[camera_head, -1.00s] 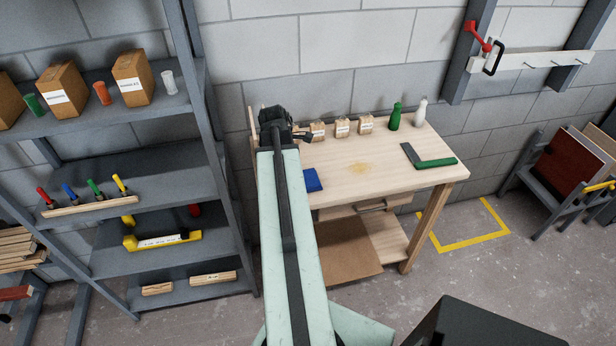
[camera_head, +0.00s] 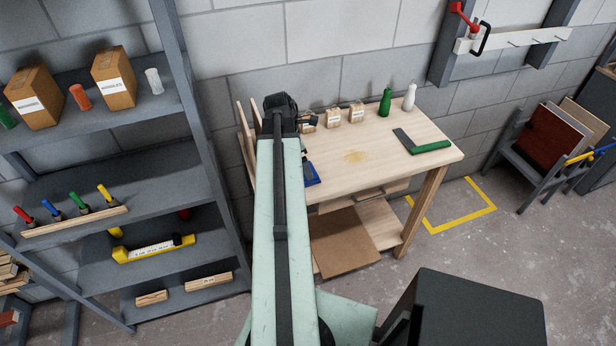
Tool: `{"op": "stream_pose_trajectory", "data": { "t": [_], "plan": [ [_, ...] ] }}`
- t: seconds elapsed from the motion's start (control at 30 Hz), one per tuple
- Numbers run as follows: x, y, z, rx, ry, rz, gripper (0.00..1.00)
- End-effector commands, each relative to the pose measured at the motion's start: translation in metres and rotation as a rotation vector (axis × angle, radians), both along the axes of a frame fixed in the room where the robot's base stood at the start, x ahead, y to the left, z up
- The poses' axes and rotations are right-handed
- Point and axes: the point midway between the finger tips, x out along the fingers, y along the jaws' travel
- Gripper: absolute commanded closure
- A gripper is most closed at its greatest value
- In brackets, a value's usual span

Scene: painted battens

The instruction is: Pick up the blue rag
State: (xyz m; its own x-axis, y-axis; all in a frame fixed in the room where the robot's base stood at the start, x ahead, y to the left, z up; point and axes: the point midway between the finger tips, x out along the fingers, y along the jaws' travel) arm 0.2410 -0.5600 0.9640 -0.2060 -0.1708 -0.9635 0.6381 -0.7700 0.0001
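The blue rag (camera_head: 313,175) lies on the wooden workbench (camera_head: 385,165), near its front edge and left of the middle. It is a small flat blue patch, and my arm hides its left part. My pale green arm reaches over the left part of the bench. My gripper (camera_head: 284,116) is at the arm's dark far end, mostly hidden by the arm. A small dark and grey part shows just right of the arm, at the rag's left edge. Whether it touches the rag cannot be told. The fingers cannot be made out.
Small cardboard boxes (camera_head: 333,117), a green bottle (camera_head: 385,102) and a white bottle (camera_head: 409,97) stand along the bench's back. A green-handled square (camera_head: 428,147) lies at the right. A grey shelf rack (camera_head: 205,150) stands close on the left. Floor right of the bench is open.

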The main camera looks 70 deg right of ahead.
Motion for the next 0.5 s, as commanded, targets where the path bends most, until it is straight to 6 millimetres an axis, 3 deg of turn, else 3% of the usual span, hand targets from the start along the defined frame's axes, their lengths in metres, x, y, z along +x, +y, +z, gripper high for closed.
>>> {"op": "stream_pose_trajectory", "data": {
  "t": [0.3, 0.5],
  "plan": [
    [-0.012, -0.008, -0.049, -0.001, -0.001, -0.003, 0.0],
    [-0.014, -0.009, -0.048, 0.0, 0.0, -0.003, 0.0]
  ]
}}
